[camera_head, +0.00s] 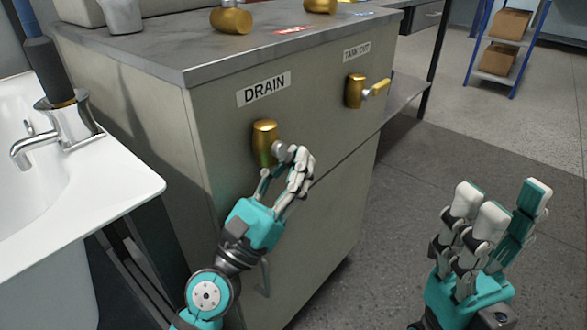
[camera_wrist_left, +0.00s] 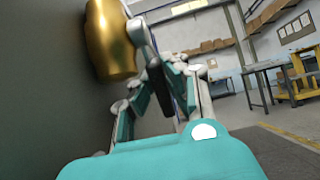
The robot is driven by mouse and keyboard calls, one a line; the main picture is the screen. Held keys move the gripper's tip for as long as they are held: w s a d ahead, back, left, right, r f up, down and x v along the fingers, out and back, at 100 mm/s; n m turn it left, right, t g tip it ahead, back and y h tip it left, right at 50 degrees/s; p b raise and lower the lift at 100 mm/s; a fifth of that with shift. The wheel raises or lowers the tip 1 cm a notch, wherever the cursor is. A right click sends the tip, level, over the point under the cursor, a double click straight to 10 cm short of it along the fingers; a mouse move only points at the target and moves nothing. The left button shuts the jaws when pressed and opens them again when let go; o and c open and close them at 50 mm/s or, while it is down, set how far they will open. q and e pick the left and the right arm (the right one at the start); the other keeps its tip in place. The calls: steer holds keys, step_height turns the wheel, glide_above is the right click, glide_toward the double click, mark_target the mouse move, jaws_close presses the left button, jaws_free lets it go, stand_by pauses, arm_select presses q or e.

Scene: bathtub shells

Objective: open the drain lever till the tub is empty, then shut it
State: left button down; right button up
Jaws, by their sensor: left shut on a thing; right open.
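The drain lever's brass body (camera_head: 264,142) is mounted on the front of the grey cabinet under a "DRAIN" label (camera_head: 264,89). My left gripper (camera_head: 284,165) is shut on the drain lever just right of the brass body; its fingers hide most of the handle. The left wrist view shows the brass body (camera_wrist_left: 110,40) at upper left with my fingers (camera_wrist_left: 158,88) closed beside it. My right gripper (camera_head: 500,215) is open and empty, low at the right, apart from the cabinet. The water level cannot be seen.
A second brass valve with a lever (camera_head: 356,90) sits further right on the cabinet under a smaller label. A white basin with a tap (camera_head: 62,130) stands at left. Brass pieces (camera_head: 231,20) stand on the cabinet top (camera_head: 180,45). The floor (camera_head: 400,200) at right is clear.

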stand_by(0.4)
arm_select(q)
steer(key=c, duration=1.6)
jaws_free()
steer(key=shift+s+f, duration=0.1)
steer(key=shift+s+a+f, duration=0.2)
steer(key=shift+s+f, duration=0.1)
steer(key=shift+f, duration=0.05)
steer(key=v, duration=1)
steer(key=shift+s+a+f, duration=0.15)
steer(key=shift+s+a, duration=0.05)
steer(key=shift+a, duration=0.1)
